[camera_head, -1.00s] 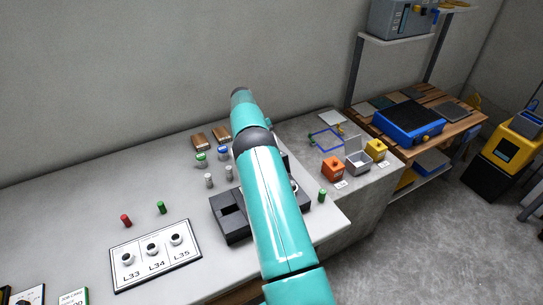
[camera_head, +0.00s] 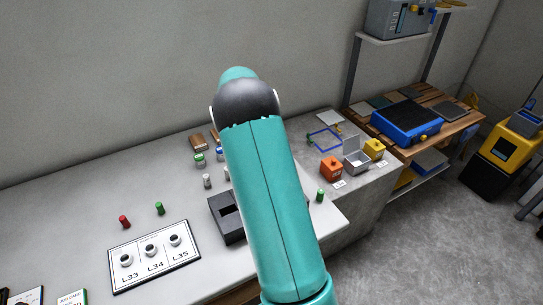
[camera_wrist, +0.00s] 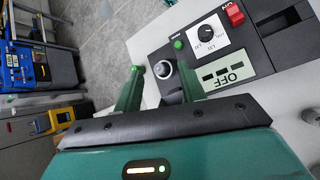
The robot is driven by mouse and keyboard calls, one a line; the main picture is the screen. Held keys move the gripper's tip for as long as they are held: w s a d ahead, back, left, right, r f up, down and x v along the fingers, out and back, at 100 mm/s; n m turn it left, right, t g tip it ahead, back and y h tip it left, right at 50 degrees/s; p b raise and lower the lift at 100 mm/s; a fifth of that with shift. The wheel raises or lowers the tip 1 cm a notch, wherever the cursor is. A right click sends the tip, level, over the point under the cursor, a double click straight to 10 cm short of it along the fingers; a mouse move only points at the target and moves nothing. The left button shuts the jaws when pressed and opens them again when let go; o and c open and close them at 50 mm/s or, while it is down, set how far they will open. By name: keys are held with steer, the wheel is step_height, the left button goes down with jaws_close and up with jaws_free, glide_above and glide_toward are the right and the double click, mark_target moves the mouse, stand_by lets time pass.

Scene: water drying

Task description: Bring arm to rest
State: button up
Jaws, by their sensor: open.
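My teal arm rises across the middle of the head view; its far end hides my gripper there. In the wrist view my gripper (camera_wrist: 160,92) shows two green fingers spread apart with nothing between them. Beyond the fingers is a dark control unit (camera_wrist: 262,62) with a dial, a red switch and a panel reading OFF. A silver knob (camera_wrist: 163,69) shows between the fingers; I cannot tell how far it is from them. Part of the dark unit also shows in the head view (camera_head: 226,222), left of my arm.
A board marked L33, L34, L35 (camera_head: 154,257) lies on the bench (camera_head: 60,220). Red (camera_head: 125,222) and green (camera_head: 159,209) cylinders stand behind it. An orange box (camera_head: 331,168) and a yellow box (camera_head: 374,149) stand to the right. Grey floor lies open at right.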

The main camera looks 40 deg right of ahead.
steer(key=shift+s+a+r, duration=0.4)
steer(key=shift+s+a, duration=0.1)
steer(key=shift+s, duration=0.25)
